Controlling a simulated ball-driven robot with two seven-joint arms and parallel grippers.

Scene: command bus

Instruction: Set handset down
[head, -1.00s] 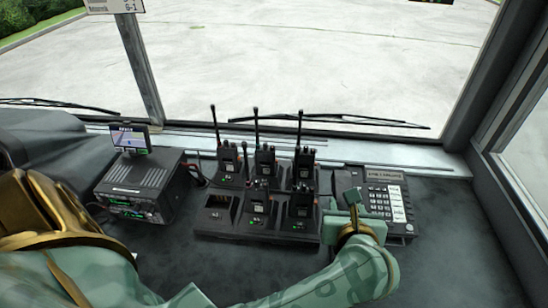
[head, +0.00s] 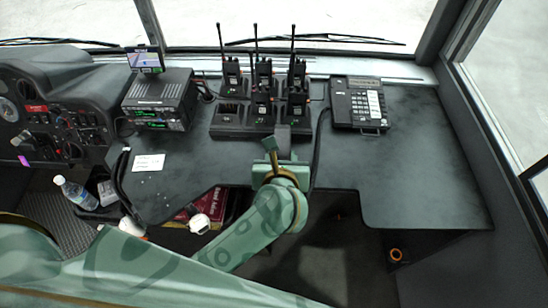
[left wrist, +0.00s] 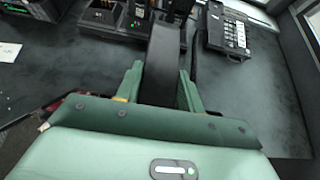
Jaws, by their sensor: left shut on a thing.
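A black handset (left wrist: 163,62) is held upright between the two green fingers of my left gripper (left wrist: 160,90) in the left wrist view. In the head view my left gripper (head: 279,160) is over the front edge of the dark desk, and the dark end of the handset (head: 284,137) shows just beyond it. The phone base (head: 358,104), with a keypad, sits on the desk to the right and beyond the gripper. A dark cord (head: 318,140) runs down from beside the base. My right gripper is not in view.
A charging rack (head: 230,130) with several antenna radios stands beyond the gripper. A radio unit with a small screen (head: 158,105) is at its left. A white card (head: 148,162) lies on the desk at left. The desk to the right (head: 410,180) is clear.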

